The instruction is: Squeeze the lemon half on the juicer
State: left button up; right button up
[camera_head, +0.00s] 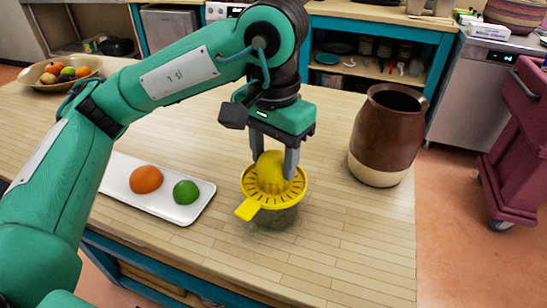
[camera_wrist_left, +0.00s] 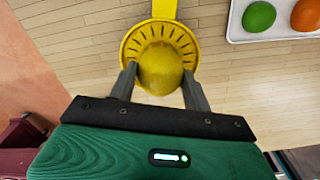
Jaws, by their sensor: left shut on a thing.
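The yellow juicer (camera_head: 248,207) stands on the wooden table, its slotted top over a clear bowl and its handle toward the table's front. My left gripper (camera_head: 274,172) points down over it, shut on the yellow lemon half (camera_head: 270,168). The lemon half sits over the middle of the juicer top and hides the cone. In the left wrist view the lemon half (camera_wrist_left: 160,70) is between the two fingers (camera_wrist_left: 160,85), with the juicer (camera_wrist_left: 163,10) beneath it. I cannot tell how firmly the lemon presses on the cone. My right gripper is not in view.
A white tray (camera_head: 118,190) with an orange (camera_head: 146,179) and a green lime (camera_head: 186,192) lies left of the juicer. A brown and cream jug (camera_head: 385,130) stands to the right. A fruit bowl (camera_head: 42,83) is at the far left. The front right table area is clear.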

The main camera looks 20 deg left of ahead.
pick_arm(q)
jog(key=shift+f+n, duration=0.1)
jog(key=shift+n, duration=0.3)
jog(key=n+b, duration=0.1)
jog(key=n, duration=0.2)
jog(key=shift+n+b, duration=0.3)
jog(key=shift+n, duration=1.2)
jog(key=shift+m, duration=0.7)
jog(key=m, duration=0.4)
jog(key=shift+b, duration=0.4)
jog(key=shift+m, duration=0.5)
